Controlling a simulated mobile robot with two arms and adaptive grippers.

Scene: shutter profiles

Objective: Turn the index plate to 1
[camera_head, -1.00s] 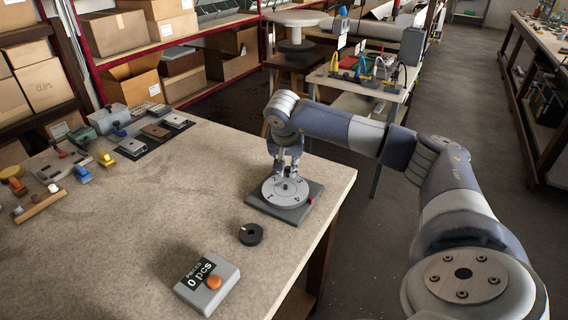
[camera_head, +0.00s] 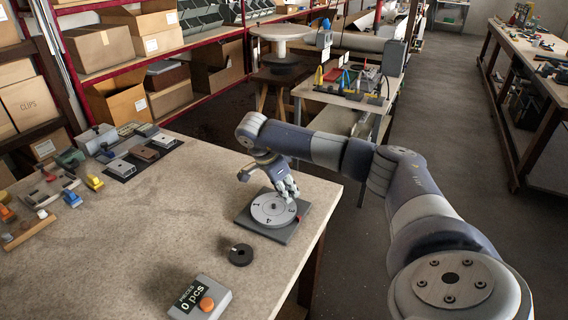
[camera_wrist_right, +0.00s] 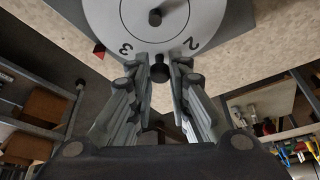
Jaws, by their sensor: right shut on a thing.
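The index plate (camera_head: 268,213) is a round grey disc with numerals and a small centre stud, lying flat on a square dark grey base (camera_head: 250,221) near the table's right edge. A red mark (camera_head: 299,218) sits on the base beside the disc's right side; in the wrist view this red mark (camera_wrist_right: 98,50) is nearest the 3. My right gripper (camera_head: 288,189) is at the disc's back right rim. In the wrist view its fingers are shut on a black knob (camera_wrist_right: 161,70) at the rim, between the 3 and the 2. My left gripper is out of view.
A black ring (camera_head: 241,255) and a grey counter box (camera_head: 200,298) with an orange button and "0 pcs" display lie in front of the plate. Several blocks and clamps fill the table's back left. The middle of the table (camera_head: 160,220) is clear.

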